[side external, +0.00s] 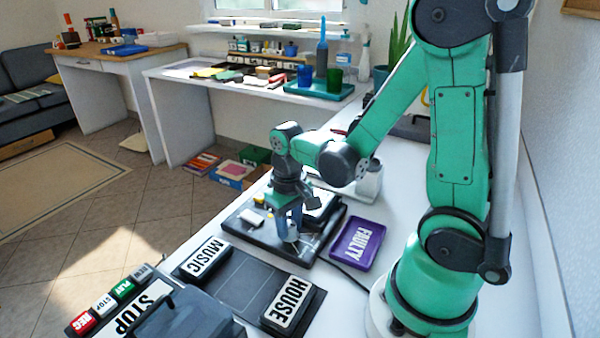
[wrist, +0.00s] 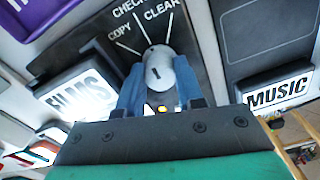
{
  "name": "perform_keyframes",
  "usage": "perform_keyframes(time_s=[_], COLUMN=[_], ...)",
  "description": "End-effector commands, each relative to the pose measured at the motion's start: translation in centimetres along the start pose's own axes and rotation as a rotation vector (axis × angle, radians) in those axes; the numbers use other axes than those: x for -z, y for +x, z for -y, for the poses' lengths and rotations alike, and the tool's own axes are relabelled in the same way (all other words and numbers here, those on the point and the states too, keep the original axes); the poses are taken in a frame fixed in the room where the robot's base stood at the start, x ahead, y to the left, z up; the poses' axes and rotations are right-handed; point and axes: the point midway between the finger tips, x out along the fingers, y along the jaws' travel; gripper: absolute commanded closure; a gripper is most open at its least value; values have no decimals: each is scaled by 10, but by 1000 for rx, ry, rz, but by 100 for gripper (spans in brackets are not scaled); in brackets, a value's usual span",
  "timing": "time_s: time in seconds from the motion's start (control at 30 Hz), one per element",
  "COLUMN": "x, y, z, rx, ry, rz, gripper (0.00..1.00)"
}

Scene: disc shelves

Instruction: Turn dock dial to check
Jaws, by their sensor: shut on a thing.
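The dock (side external: 256,235) is a dark panel on the white counter. Its dial (wrist: 158,68) is a pale grey knob with a short dark mark on its face. Lines fan out from it to the labels COPY, CHECK (partly cut off) and CLEAR (wrist: 161,8). I cannot tell which label the mark points to. My gripper (wrist: 156,92) has its blue fingers on either side of the dial and is shut on it. In the side view my gripper (side external: 290,228) points down at the dock, and the dial is mostly hidden behind the fingers.
A purple FAULTY tray (side external: 357,244) lies right of the dock. In the wrist view a FILMS block (wrist: 80,96) stands left of the dial.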

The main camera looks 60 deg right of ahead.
Motion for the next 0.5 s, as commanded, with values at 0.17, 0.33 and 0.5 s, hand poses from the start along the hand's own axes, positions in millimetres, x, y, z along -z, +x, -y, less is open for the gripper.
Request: perform_keyframes(time_s=[0.17, 0.33, 0.5], x=[0, 0, 0], y=[0, 0, 0], z=[0, 0, 0], rx=[0, 0, 0], ry=[-9, -9, -9], rz=[-1, -1, -1], gripper=[100, 100, 48])
